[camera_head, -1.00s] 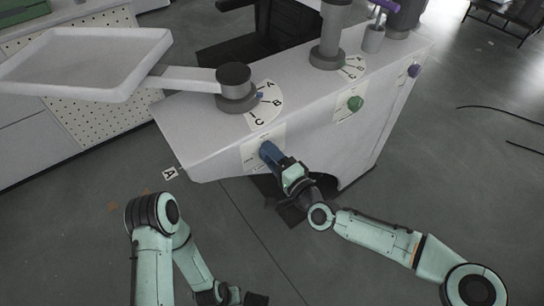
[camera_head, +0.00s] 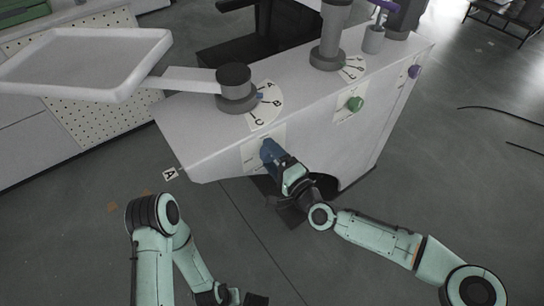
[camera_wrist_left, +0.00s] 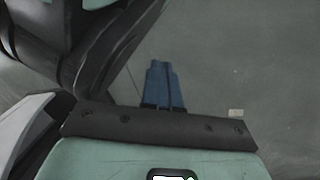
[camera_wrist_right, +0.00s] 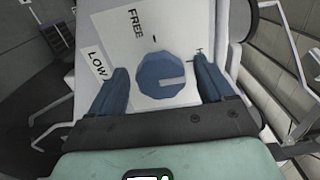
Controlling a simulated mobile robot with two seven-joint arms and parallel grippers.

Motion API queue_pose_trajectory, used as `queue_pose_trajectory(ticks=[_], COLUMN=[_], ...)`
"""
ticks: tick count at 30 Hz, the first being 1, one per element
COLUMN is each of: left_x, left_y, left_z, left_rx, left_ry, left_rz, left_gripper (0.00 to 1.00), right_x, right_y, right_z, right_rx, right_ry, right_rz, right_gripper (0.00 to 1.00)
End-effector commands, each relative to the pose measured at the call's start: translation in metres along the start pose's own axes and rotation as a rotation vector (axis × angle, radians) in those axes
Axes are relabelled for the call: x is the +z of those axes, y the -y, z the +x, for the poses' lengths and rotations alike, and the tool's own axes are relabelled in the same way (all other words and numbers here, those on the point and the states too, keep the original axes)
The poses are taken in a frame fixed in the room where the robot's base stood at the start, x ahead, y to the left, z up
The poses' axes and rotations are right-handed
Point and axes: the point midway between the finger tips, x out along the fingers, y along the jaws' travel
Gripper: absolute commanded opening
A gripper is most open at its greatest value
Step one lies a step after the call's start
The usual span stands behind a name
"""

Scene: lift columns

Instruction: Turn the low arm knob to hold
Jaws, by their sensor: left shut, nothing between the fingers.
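The low arm knob is blue and many-sided (camera_wrist_right: 165,77), on a white plate marked LOW and FREE in the right wrist view. Its pale pointer line points right in that view, away from the FREE label; no hold label is readable. My right gripper (camera_wrist_right: 162,88) is open, its blue fingers on either side of the knob. In the head view my right gripper (camera_head: 268,150) hides most of the knob. My left gripper (camera_wrist_left: 164,82) is shut and empty over the floor.
A green knob (camera_head: 355,104) and a purple knob (camera_head: 414,71) sit farther along the white housing (camera_head: 330,125). A white tray (camera_head: 85,60) extends left from the near column (camera_head: 235,88), beside an A-B-C dial (camera_head: 265,105). Floor in front is clear.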

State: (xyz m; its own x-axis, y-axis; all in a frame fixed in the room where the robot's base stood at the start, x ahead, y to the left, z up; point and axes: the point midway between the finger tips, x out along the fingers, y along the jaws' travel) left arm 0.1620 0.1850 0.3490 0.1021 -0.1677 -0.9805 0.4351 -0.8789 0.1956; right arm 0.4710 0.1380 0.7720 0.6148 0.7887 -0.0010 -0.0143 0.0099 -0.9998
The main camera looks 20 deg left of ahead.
Motion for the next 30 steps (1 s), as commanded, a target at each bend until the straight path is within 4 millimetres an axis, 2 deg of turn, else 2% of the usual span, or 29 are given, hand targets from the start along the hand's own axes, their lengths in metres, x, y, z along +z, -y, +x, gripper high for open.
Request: queue_pose_trajectory(ticks=[8,11,24,30], left_x=[-0.002,-0.006,-0.037,-0.044], left_y=[-0.001,-0.005,-0.033,-0.040], left_z=[-0.002,-0.006,-0.035,-0.042], left_rx=[0.003,0.009,0.060,0.072], left_ry=[-0.006,-0.021,-0.133,-0.158], left_rz=[0.002,0.005,0.034,0.041], left_gripper=[0.00,0.00,0.00,0.00], right_x=[-0.001,-0.001,-0.001,0.000], right_y=[0.001,0.000,0.001,0.001], right_z=[-0.006,-0.020,-0.110,-0.130], right_rx=[0.000,0.002,0.001,0.000], right_ry=[-0.001,-0.001,-0.003,-0.001], right_rz=[-0.002,-0.001,0.001,0.000], right_gripper=[0.81,0.81,0.81,0.81])
